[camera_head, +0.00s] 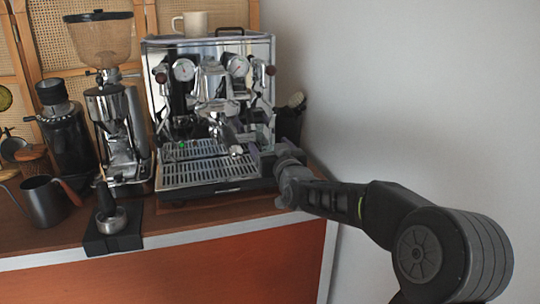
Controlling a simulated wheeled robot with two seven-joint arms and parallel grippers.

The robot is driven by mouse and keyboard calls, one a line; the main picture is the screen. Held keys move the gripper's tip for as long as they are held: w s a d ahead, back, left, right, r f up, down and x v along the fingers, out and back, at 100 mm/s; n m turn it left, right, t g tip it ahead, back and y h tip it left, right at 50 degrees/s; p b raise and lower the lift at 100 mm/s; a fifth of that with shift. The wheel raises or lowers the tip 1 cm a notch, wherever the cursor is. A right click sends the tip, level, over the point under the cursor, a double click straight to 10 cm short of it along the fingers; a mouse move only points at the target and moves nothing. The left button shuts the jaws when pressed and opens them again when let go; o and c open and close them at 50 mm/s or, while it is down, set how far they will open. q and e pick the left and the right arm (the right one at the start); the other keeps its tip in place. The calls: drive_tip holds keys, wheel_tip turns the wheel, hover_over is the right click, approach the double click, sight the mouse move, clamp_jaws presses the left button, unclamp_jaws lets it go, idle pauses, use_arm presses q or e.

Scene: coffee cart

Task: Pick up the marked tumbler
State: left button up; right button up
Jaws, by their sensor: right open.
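I cannot make out a marked tumbler for certain. A small green spot (182,146) shows at the front of the espresso machine (212,120), and I cannot tell what it belongs to. A dark container (289,122) stands at the machine's right side, partly hidden. My right gripper (262,158) is at the right front of the machine, close to the drip tray's right end. It is open, and I see nothing held in it. Its fingertips are small and partly hard to see. My left gripper is not in view.
A cream mug (190,24) sits on the machine. To the left stand a grinder (117,130), a black grinder (66,128), a dark pitcher (45,201) and a portafilter (110,215) on a black stand. The wall (430,80) bounds the right.

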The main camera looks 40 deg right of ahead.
drive_tip(key=shift+c, duration=0.2)
drive_tip(key=c, duration=1.4)
drive_tip(key=shift+c, duration=0.2)
drive_tip(key=shift+r, duration=0.8)
drive_tip(key=b+v, duration=0.2)
drive_tip(key=v, duration=1.6)
drive_tip(key=shift+f, duration=0.1)
